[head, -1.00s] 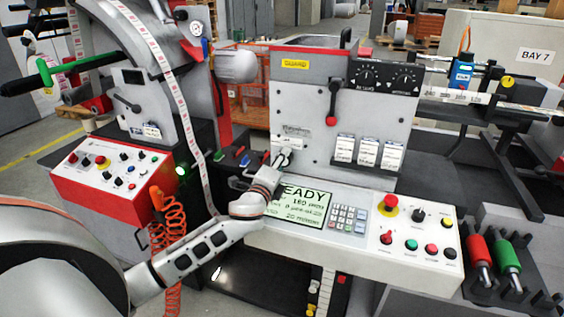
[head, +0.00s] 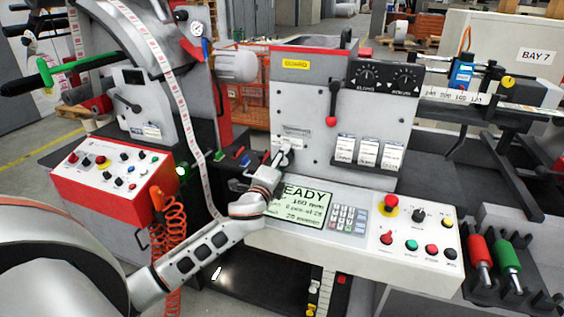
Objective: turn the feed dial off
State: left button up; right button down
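My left gripper (head: 281,159) reaches up from the lower left to the lower left of the grey machine face, just below a small label plate (head: 296,131). Its fingertips are at or very near a small fitting there, mostly hidden behind them. I cannot tell whether that fitting is the feed dial, or whether the fingers are open or shut. Two black dials (head: 369,74) with white scales sit on a black panel at the upper right of the face. A black rotary knob (head: 418,215) is on the white console. No dial's lettering is clearly readable. My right gripper is not in view.
A lit screen (head: 302,204) and keypad (head: 346,217) lie just below my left gripper. A red emergency button (head: 391,203) is on the console. A red-knobbed lever (head: 332,105) hangs above right. A red control box (head: 110,172) and orange coiled hose (head: 172,225) stand left.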

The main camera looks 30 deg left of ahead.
pick_arm(q)
jog(key=v, duration=1.2)
dwell(0.3)
jog(key=shift+s+f, duration=0.1)
jog(key=shift+s, duration=0.05)
